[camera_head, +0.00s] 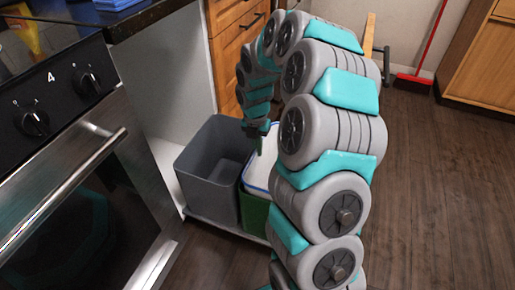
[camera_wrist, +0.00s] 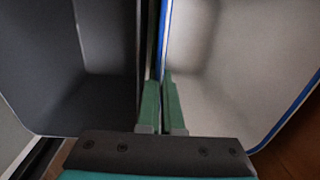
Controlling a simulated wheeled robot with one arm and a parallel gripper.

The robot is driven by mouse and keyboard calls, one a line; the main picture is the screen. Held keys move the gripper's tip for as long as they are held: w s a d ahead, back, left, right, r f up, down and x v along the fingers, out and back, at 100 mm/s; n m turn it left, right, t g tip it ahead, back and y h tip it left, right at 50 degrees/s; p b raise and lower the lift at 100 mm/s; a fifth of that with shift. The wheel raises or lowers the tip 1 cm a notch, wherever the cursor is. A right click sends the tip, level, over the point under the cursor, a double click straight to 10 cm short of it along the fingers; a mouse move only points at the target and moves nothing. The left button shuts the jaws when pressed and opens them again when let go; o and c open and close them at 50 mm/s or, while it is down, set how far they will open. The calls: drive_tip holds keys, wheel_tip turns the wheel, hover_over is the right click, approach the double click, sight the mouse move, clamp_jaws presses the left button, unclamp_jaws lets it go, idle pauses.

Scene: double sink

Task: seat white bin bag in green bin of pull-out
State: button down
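The green bin (camera_head: 255,212) stands in the pull-out beside a grey bin. The white bin bag (camera_head: 259,177), with a blue rim, lines its mouth; my arm hides its right part. The wrist view shows the bag's pale inside (camera_wrist: 235,70) at right and its blue rim running down to my fingertips. My gripper (camera_head: 260,147) points down at the bag's rim on the grey-bin side. In the wrist view its green fingers (camera_wrist: 162,88) are close together, shut. Whether the rim is pinched between them or only lies behind them, I cannot tell.
The grey bin (camera_head: 208,170) is empty and stands directly left of the green bin. An oven (camera_head: 85,190) stands at the left, with a wooden cabinet (camera_head: 232,45) behind. A red broom (camera_head: 413,82) leans at the back. The floor at the right is clear.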

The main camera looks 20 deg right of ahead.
drive_tip(key=c, duration=1.1)
unclamp_jaws()
drive_tip(key=shift+f, duration=0.1)
wheel_tip(320, 180, up, 11)
drive_tip(key=s+a+r+m, duration=0.5)
drive_tip(key=s+a+m, duration=0.1)
drive_tip(key=s, duration=0.2)
drive_tip(key=s+a+m, duration=0.1)
drive_tip(key=s+m, duration=0.6)
drive_tip(key=s, duration=0.1)
drive_tip(key=s+a+f+m+g, duration=0.1)
drive_tip(key=s+a+m, duration=0.1)
drive_tip(key=s+m, duration=0.5)
drive_tip(key=s+a+m, duration=0.2)
drive_tip(key=s+m, duration=0.5)
drive_tip(key=s, duration=0.4)
drive_tip(key=shift+s+f, duration=0.2)
drive_tip(key=shift+f, duration=0.15)
